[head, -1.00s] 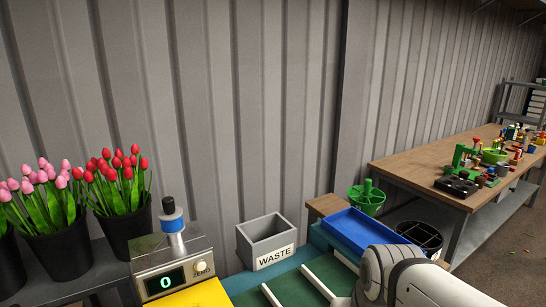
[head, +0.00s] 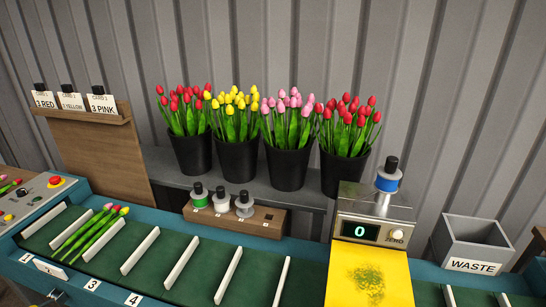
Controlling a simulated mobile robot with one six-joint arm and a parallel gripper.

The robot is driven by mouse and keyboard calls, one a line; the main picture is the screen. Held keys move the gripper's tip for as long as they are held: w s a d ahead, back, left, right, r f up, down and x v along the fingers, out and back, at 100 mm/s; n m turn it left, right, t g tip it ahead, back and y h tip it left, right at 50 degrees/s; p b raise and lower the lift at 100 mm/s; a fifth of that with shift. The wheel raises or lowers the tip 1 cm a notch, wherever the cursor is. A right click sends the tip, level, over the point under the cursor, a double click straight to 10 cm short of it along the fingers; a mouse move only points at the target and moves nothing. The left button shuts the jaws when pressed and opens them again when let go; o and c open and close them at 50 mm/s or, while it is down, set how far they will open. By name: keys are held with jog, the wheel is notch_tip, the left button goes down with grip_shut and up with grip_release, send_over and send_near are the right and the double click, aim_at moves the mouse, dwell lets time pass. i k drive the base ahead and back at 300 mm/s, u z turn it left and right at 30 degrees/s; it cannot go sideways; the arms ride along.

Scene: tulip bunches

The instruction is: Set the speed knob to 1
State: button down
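A grey control panel (head: 32,203) stands at the left edge, partly cut off by the picture's edge. It carries a red push button (head: 56,181) on a yellow base and a small dark knob (head: 22,192). Another small control sits nearer its left edge. The labels and any knob setting are too small to read, so I cannot tell which is the speed knob or where it points. My gripper is not in view.
A green belt (head: 150,270) with white dividers runs along the front; tulips (head: 90,232) lie in one slot. Black buckets of tulips (head: 288,165) stand behind. A scale (head: 372,225) reading 0 and a waste bin (head: 470,245) are at right. Card holders (head: 72,100) stand at back left.

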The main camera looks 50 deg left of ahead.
aim_at(22, 192)
jog(key=u, duration=3.2)
jog(key=k, duration=0.9)
jog(key=i, duration=0.9)
jog(key=u, duration=0.05)
